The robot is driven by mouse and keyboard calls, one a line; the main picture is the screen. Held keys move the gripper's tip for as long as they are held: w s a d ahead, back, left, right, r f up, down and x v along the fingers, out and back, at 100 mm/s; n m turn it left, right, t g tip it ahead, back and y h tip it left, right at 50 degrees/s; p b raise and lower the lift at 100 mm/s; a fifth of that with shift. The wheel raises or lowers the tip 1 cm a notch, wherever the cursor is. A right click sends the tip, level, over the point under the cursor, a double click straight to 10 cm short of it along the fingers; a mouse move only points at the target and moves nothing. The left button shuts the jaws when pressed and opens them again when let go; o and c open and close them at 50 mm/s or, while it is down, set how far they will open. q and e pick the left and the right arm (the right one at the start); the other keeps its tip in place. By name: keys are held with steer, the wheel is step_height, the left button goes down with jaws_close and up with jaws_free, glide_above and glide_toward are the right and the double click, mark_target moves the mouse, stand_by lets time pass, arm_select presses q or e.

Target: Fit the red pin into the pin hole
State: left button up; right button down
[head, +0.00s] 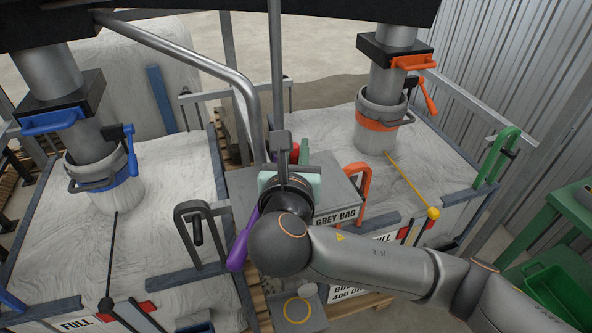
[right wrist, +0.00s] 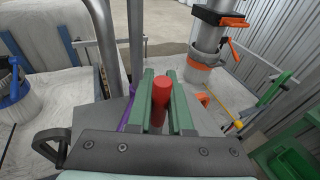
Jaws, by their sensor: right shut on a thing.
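The red pin (right wrist: 161,92) is between the two green fingers of my right gripper (right wrist: 160,100) in the right wrist view. The gripper is shut on it, and its rounded end sticks out beyond the fingers. In the head view only a small red part of the pin (head: 295,153) shows past my right gripper (head: 291,160), over a grey box marked GREY BAG (head: 335,217). I cannot make out the pin hole; the gripper and wrist cover part of the grey box. My left gripper is not in view.
A bent grey pipe (head: 243,80) and an upright post (head: 275,70) stand close beside my right gripper. An orange handle (head: 364,170) and a purple bar (head: 241,245) are near it. Large white bags with spouts stand left (head: 160,190) and right (head: 400,170).

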step_height(320, 180, down, 3)
steer(key=shift+r, duration=0.2)
step_height(320, 180, down, 2)
steer(key=b, duration=0.3)
steer(key=shift+f, duration=0.1)
steer(key=shift+f, duration=0.1)
steer(key=c, duration=1.1)
jaws_free()
